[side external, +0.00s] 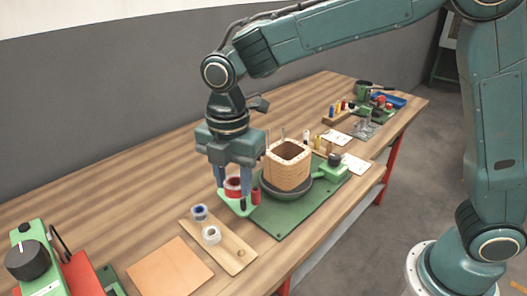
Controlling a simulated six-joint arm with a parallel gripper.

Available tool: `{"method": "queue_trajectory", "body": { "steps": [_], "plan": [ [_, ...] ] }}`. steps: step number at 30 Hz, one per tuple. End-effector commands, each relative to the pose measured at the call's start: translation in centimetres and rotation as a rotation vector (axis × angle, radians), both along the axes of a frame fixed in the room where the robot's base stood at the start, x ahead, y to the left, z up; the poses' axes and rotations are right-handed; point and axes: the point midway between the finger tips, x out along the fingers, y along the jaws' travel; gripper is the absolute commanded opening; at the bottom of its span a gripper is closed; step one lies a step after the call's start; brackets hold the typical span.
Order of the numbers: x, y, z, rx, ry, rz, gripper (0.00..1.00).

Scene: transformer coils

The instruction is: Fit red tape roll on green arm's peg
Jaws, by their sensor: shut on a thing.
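My gripper (234,188) points straight down, shut on the red tape roll (233,184), which sits between its two blue fingers. The green arm (235,206) is a light green piece just below the roll, at the left side of the green base plate. A small red cylinder (256,195) stands beside the right finger. The peg is hidden by the roll and fingers, so I cannot tell whether the roll is around it or above it.
A square wound coil (288,167) stands on a dark round turntable (290,191), close right of my gripper. A wooden board (238,257) with a blue roll (199,212) and a white roll (211,235) lies in front. Bare table is open at left.

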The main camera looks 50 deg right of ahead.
Motion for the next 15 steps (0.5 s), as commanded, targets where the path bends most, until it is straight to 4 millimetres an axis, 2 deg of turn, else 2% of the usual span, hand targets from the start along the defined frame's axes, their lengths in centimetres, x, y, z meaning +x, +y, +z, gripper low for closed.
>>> {"method": "queue_trajectory", "body": {
  "steps": [8,15],
  "plan": [
    [1.0,-0.6,-0.3,0.000,0.000,-0.003,0.16],
    [4.8,-3.5,-1.6,0.000,0.001,-0.007,0.16]
  ]
}}
